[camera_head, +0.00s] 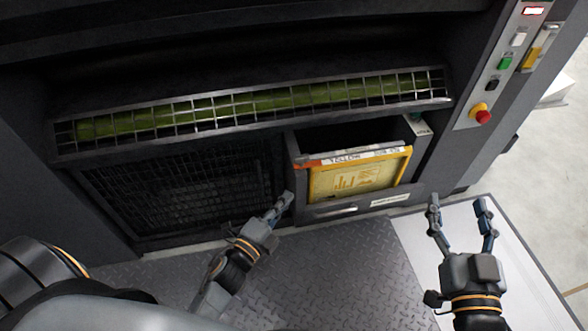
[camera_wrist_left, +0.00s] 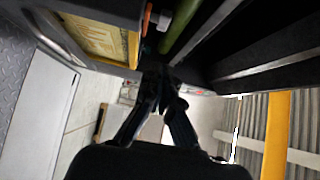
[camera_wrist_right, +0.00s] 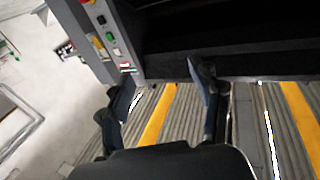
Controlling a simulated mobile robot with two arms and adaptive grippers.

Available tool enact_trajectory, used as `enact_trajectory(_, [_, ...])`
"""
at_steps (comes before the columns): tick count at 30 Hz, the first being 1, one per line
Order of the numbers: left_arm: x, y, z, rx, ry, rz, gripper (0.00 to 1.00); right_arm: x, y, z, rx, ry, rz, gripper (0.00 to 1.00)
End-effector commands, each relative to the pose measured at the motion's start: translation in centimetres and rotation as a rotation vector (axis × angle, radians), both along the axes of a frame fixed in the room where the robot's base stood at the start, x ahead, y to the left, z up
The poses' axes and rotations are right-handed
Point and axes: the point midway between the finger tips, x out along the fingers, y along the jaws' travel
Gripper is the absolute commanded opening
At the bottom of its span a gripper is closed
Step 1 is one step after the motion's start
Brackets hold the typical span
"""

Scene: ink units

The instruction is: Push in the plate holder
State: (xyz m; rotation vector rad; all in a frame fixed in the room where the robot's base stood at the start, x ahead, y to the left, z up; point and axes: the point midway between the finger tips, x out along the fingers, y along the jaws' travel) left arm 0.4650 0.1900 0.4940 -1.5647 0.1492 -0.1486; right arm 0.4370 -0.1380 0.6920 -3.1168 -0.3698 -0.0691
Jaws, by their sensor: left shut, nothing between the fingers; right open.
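The plate holder (camera_head: 358,180) is a dark drawer-like unit with a yellow front and a label strip reading "YELLOW". It stands tilted out from the machine's lower right, with a dark gap open behind its top edge. Its yellow front also shows at the upper left of the left wrist view (camera_wrist_left: 98,38). My left gripper (camera_head: 286,198) is shut and empty, close to the lower left side of the holder; I cannot tell whether it touches. My right gripper (camera_head: 457,199) is open and empty, to the right of the holder and apart from it.
A long metal grille (camera_head: 250,105) over a green roller runs above the holder. A dark mesh panel (camera_head: 185,190) is to its left. A control panel (camera_head: 497,75) with a red emergency button (camera_head: 483,117) stands at the right. Open floor lies beyond the machine's right side.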

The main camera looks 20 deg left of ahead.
Motion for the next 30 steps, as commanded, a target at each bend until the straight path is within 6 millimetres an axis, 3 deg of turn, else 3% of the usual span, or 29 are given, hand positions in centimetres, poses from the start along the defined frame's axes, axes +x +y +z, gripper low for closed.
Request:
enact_trajectory(10, [7.4, -1.4, 0.0, 0.001, -0.004, -0.002, 0.0, -0.6, 0.5, 4.4, 0.067, -0.251, 0.015, 0.64])
enact_trajectory(13, [8.7, -0.3, -0.1, 0.005, -0.002, -0.001, 0.0, -0.9, 0.6, 5.5, 0.083, -0.309, 0.018, 0.64])
enact_trajectory(19, [10.1, 0.6, -0.1, 0.001, 0.0, -0.003, 0.0, -1.4, 0.6, 6.7, 0.103, -0.38, 0.023, 0.64])
enact_trajectory(30, [10.3, 0.8, 0.0, -0.001, 0.001, -0.002, 0.0, -1.5, 0.6, 7.0, 0.107, -0.394, 0.024, 0.64])
